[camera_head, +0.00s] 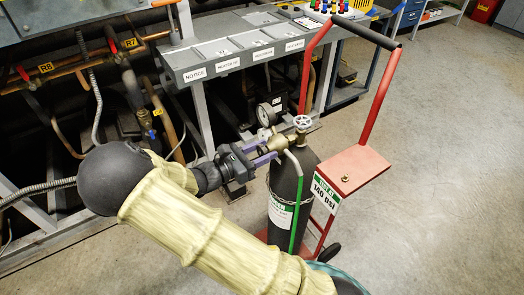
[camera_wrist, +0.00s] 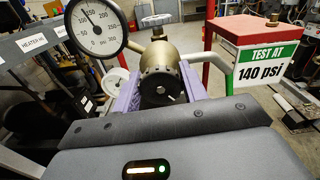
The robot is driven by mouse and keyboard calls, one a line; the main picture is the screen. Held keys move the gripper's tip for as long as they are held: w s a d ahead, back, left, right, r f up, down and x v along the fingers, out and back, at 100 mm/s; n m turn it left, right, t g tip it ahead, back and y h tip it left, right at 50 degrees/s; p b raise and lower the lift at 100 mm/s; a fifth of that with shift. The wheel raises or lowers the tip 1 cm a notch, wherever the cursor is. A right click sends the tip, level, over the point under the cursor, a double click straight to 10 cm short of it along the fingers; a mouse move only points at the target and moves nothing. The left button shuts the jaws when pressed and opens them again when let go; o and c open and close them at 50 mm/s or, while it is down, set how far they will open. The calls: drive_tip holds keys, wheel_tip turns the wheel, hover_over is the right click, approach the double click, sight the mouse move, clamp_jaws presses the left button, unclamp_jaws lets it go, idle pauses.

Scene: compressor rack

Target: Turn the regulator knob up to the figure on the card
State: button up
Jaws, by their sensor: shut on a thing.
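The regulator knob (camera_wrist: 160,88) is a dark round knob on the front of a brass regulator body (camera_wrist: 160,55). My gripper (camera_wrist: 158,97) has purple fingers on both sides of it and is shut on it; the fingers also show in the head view (camera_head: 262,153), where the knob is mostly hidden. The card (camera_wrist: 264,65) reads "TEST AT 140 psi" and hangs on the red box; it also shows in the head view (camera_head: 325,194). The pressure gauge (camera_wrist: 96,25) stands up-left of the knob. Its needle points up and left; I cannot read it exactly.
The regulator sits on a dark gas cylinder (camera_head: 290,190) chained to a red hand cart (camera_head: 378,100). A green hose (camera_head: 298,215) runs down the cylinder. A grey labelled bench (camera_head: 235,55) and copper pipes stand left and behind. The floor (camera_head: 440,150) at right is clear.

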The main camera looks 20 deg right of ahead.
drive_tip(key=shift+m+p, duration=0.4)
drive_tip(key=shift+m, duration=0.3)
drive_tip(key=o, duration=1)
drive_tip(key=shift+a, duration=0.1)
drive_tip(key=v, duration=1.7)
drive_tip(key=shift+a+p, duration=0.15)
drive_tip(key=shift+p, duration=0.2)
